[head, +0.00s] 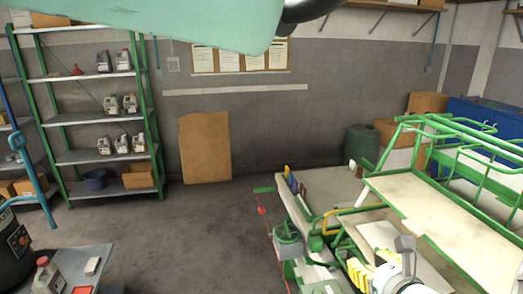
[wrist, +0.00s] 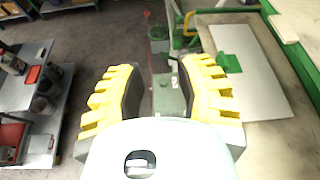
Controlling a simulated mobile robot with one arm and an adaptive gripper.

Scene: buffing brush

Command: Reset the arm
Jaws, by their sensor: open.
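My gripper (head: 368,268) shows at the lower right of the head view, low over the green-framed bench. In the wrist view my gripper (wrist: 160,68) has its two yellow ribbed fingers spread well apart. Nothing is held between them. The floor and part of a green machine show through the gap. No buffing brush can be made out with certainty in either view.
The green-framed bench (head: 420,205) with raised rails fills the right side, close to my gripper. A grey cart (head: 100,262) with a bottle stands at the lower left. A green shelf (head: 98,115) with several bottles is behind. The middle floor (head: 185,240) is clear.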

